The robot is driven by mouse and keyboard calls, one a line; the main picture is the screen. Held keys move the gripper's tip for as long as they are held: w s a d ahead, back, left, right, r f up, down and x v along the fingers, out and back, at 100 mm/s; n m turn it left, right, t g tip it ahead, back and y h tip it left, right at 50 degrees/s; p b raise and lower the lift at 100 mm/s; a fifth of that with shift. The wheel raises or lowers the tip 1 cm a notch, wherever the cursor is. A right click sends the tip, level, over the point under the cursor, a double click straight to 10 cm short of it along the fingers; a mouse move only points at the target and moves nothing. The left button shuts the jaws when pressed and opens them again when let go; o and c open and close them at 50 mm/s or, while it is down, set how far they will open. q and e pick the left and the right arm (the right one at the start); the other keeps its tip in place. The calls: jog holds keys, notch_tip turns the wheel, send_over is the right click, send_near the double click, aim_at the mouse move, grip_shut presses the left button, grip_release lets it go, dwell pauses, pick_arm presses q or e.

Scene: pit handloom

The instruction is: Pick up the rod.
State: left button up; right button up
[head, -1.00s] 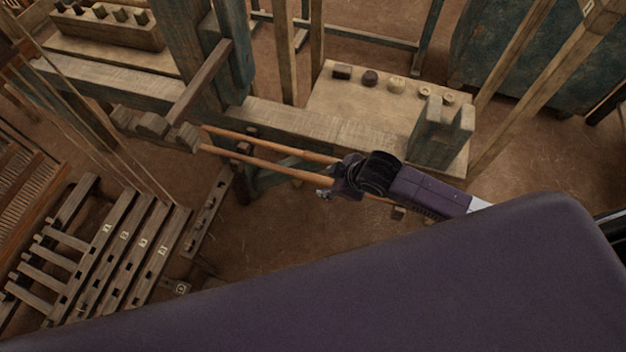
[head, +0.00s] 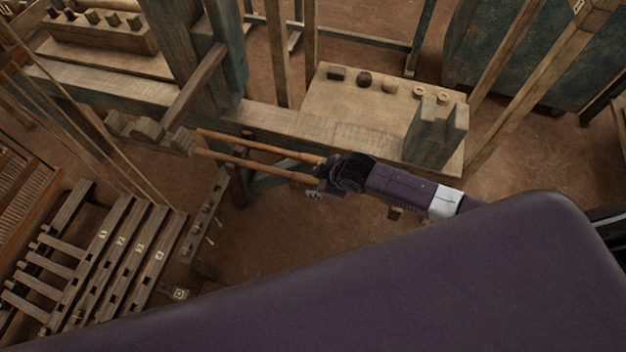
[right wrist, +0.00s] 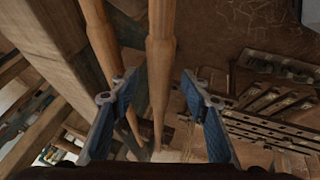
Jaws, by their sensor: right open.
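Two long, slim wooden rods, an upper one (head: 255,143) and a lower one (head: 250,167), lie side by side in the head view, running from the beam's blocks to my right gripper (head: 318,178). The gripper hides their right ends there. In the right wrist view the open fingers (right wrist: 158,88) have blue pads. One turned rod (right wrist: 160,75) appears between them, with gaps on both sides; I see no contact. The other rod (right wrist: 100,45) passes toward the left finger. I cannot tell which rod is meant. My left gripper is not in view.
A wooden beam (head: 300,125) runs just behind the rods. A board (head: 345,97) with several small round pieces and a notched block (head: 436,130) stands beyond my right arm. Slatted treadles (head: 120,240) lie at lower left. Bare floor shows below the rods.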

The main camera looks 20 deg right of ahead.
jog(key=shift+c, duration=0.4)
grip_shut()
jog(key=shift+r, duration=0.1)
